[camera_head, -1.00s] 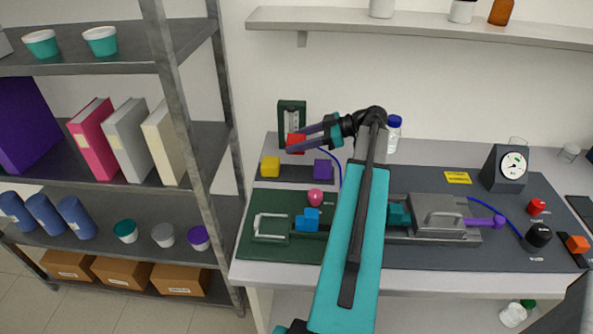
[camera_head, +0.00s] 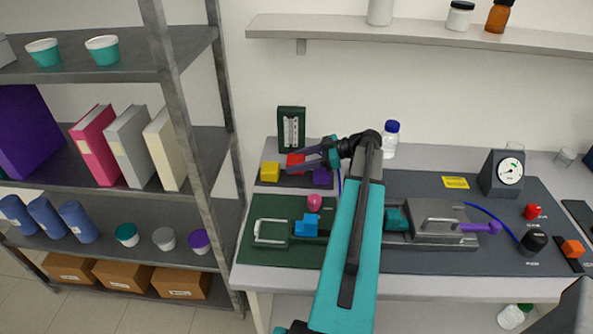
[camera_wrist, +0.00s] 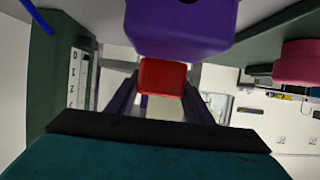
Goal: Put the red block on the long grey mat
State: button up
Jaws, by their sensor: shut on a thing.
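The red block (camera_head: 294,158) is between the fingers of my gripper (camera_head: 298,164), which is shut on it. It also shows between the fingers in the wrist view (camera_wrist: 162,77). The long grey mat (camera_head: 285,183) is the dark strip at the back left of the bench. A yellow block (camera_head: 270,172) sits at its left end and a purple block (camera_head: 322,178) at its right end. The red block is over the stretch between them; I cannot tell if it touches the mat. The purple block (camera_wrist: 180,30) is close to it in the wrist view.
A dark green gauge stand (camera_head: 291,128) rises just behind the mat. In front lies a green mat (camera_head: 260,258) with a pink knob (camera_head: 314,202) and a blue block (camera_head: 306,226). A blue-capped bottle (camera_head: 390,140) stands behind my arm.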

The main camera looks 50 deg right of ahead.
aim_at(297, 178)
jog(key=shift+f, duration=0.1)
jog(key=shift+f+p, duration=0.7)
jog(key=shift+f, duration=1.1)
jog(key=shift+s+a+f+b, duration=0.1)
jog(key=shift+f+b, duration=0.3)
jog(key=shift+b, duration=0.2)
jog(key=o, duration=1.3)
jog(key=shift+r+p, duration=0.25)
jog(key=shift+p, duration=0.15)
